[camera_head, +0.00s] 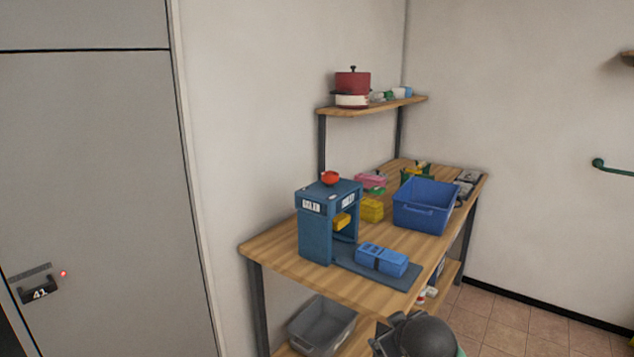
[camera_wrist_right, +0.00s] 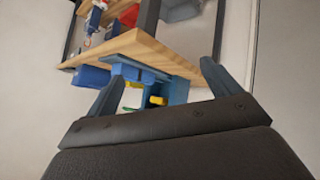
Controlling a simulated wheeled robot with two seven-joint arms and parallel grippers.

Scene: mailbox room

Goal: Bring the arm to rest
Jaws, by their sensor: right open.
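My right gripper (camera_wrist_right: 158,84) shows in the right wrist view with its two fingers wide apart. Nothing is held between them; the wooden workbench and blue items on it show beyond the fingers, apart from them. In the head view, a dark rounded part of my right arm (camera_head: 425,336) shows at the bottom edge, in front of the workbench (camera_head: 285,262). The fingers cannot be made out there. My left gripper is in neither view.
A blue machine (camera_head: 316,235), a blue case (camera_head: 382,260) and a blue bin (camera_head: 425,205) stand on the workbench. A grey bin (camera_head: 322,325) sits below. A wall shelf (camera_head: 372,105) holds a red pot (camera_head: 352,84). A grey door (camera_head: 95,180) is at left; tiled floor (camera_head: 500,322) is clear at right.

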